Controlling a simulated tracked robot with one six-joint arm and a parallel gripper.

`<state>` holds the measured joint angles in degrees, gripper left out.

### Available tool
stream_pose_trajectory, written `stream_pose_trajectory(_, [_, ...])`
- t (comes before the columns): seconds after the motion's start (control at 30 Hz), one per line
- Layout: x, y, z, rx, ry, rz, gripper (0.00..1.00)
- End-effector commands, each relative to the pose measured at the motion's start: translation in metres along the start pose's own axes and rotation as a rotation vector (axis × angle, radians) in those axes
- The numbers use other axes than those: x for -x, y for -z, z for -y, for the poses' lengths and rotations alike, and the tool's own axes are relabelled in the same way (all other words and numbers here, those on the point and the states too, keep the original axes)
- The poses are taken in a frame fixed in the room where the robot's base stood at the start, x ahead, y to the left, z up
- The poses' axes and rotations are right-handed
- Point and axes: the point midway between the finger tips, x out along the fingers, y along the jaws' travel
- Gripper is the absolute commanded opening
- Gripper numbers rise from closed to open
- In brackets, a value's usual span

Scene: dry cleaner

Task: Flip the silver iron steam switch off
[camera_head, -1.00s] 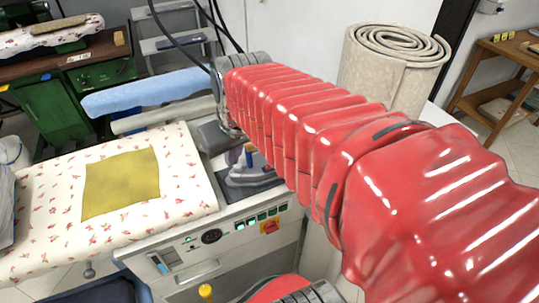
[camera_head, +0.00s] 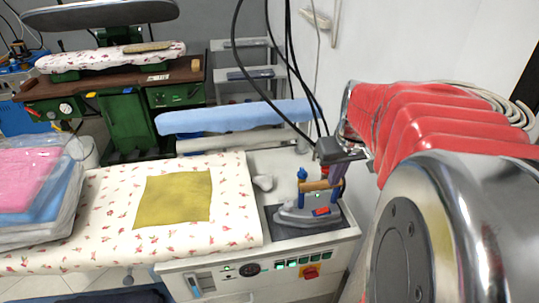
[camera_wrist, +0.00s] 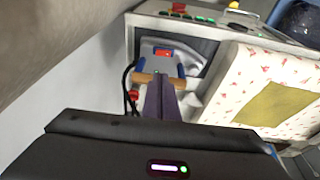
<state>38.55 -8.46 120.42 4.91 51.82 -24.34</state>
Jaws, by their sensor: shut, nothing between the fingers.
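The silver iron (camera_head: 295,216) stands on a dark rest at the right end of the ironing station, with a wooden handle (camera_head: 313,186) on blue posts. A red rocker switch (camera_head: 321,211) sits on its body; it also shows in the wrist view (camera_wrist: 163,53). I cannot tell which way it is tipped. My gripper (camera_head: 336,193) is shut and empty, pointing down close by the handle. In the wrist view its purple-grey fingers (camera_wrist: 160,102) are together and overlap the handle; I cannot tell whether they touch it.
A floral ironing board (camera_head: 235,225) with a yellow cloth (camera_head: 173,199) lies left of the iron. A control panel with green switches (camera_head: 291,263) and a red switch (camera_head: 310,272) is below. Black cables (camera_head: 286,70) hang behind. A white wall (camera_head: 375,40) stands behind my arm.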

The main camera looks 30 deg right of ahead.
Motion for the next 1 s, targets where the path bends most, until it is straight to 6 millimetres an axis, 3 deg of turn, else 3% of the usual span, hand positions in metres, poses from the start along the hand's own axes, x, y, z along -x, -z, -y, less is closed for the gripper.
stream_pose_trajectory(0.27, [-0.025, -0.001, 0.001, 0.0, 0.002, 0.004, 0.0])
stream_pose_trajectory(1.0, [-0.129, -0.01, -0.002, -0.001, 0.001, 0.003, 0.0])
